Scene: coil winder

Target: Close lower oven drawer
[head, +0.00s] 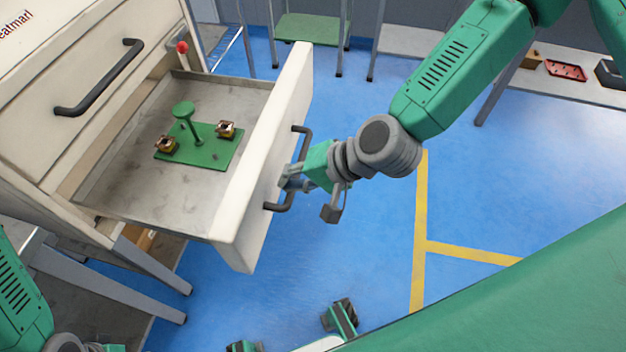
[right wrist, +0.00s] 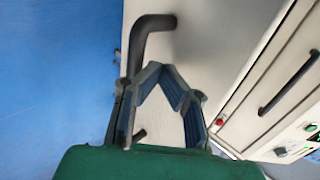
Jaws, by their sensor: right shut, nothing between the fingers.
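The lower oven drawer stands pulled out, its white front panel (head: 262,165) facing right and its grey metal floor (head: 135,185) in view. A dark handle (head: 302,140) sits on the panel; it also shows in the right wrist view (right wrist: 150,40). My right gripper (head: 287,182) is at the handle's middle and covers it, close to the panel. Its fingers (right wrist: 165,75) are shut with nothing between them; whether they touch the handle or panel I cannot tell.
Inside the drawer lies a green plate (head: 210,155) with a green post and two small brass-coloured parts. A closed upper drawer with a dark handle (head: 98,78) is above. A red knob (head: 182,47) is beside it. Blue floor is clear on the right; benches stand behind.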

